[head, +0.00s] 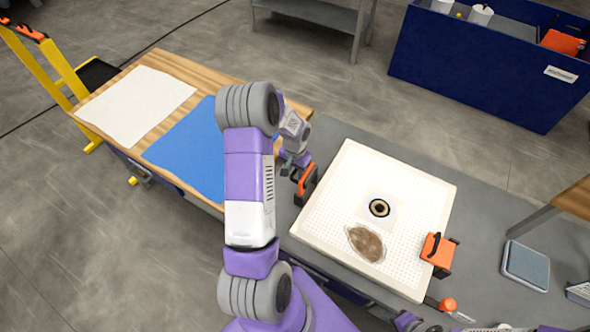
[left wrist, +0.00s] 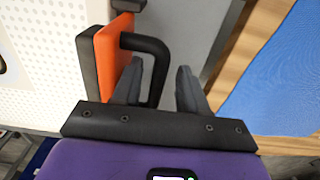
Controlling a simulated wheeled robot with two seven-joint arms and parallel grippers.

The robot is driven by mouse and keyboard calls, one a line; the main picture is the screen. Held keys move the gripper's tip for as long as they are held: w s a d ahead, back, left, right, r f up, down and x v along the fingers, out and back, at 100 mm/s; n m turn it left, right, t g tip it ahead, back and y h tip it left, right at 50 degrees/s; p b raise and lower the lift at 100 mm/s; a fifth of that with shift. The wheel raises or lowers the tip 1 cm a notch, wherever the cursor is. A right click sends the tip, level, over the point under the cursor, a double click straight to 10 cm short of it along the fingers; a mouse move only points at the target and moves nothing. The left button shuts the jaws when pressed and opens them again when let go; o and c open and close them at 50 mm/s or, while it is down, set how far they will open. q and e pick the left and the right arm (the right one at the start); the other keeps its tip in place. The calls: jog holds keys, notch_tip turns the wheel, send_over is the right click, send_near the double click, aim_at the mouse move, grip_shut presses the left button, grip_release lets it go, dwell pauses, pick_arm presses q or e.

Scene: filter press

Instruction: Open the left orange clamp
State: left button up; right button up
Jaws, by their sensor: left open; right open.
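The left orange clamp (head: 306,183) sits at the left edge of the white perforated plate (head: 325,195). In the left wrist view it shows as an orange block (left wrist: 112,55) with a black U-shaped handle (left wrist: 158,70). My left gripper (head: 291,169) is open at this clamp. In the left wrist view its two grey fingers (left wrist: 160,88) stand on either side of the handle's bar, with the left finger inside the loop. In the head view the fingers are small and partly hidden. My right gripper (head: 383,313) is open near the bottom edge, partly cut off.
Another orange clamp (head: 438,251) sits at the plate's right edge. A brown patch (head: 366,243) lies on the plate beside a dark ringed hole (head: 379,208). A blue cloth (head: 190,152) and white cloth (head: 137,104) lie on the wooden table. An orange knob (head: 447,304) is near the front.

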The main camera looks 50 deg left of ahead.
pick_arm(q)
jog(key=shift+r+p, duration=2.7)
jog(key=shift+r, duration=1.4)
jog(key=shift+f, duration=0.1)
